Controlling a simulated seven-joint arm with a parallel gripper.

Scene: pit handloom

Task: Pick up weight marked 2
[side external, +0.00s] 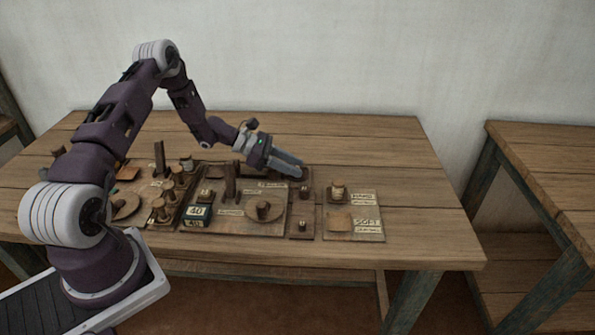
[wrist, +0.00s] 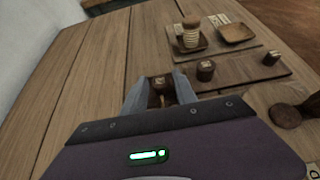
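My gripper (side external: 297,168) is low over the far end of a narrow wooden board (side external: 303,211). In the wrist view its two fingers (wrist: 160,82) stand apart, with a small brown weight (wrist: 159,91) with a pale marked top between them. A gap shows at the left finger; whether the right finger touches the weight I cannot tell. Two similar weights stand along the board, a nearer one (wrist: 205,69) and a farther one (wrist: 272,57). The marks on the tops are too small to read, so I cannot tell which is 2.
A wound spool (wrist: 191,35) stands in a small dish beside a square wooden tray (wrist: 238,33). A round wooden piece (side external: 263,209), a block marked 40 (side external: 197,214) and several upright pegs crowd the boards to the left. The table's right side is clear.

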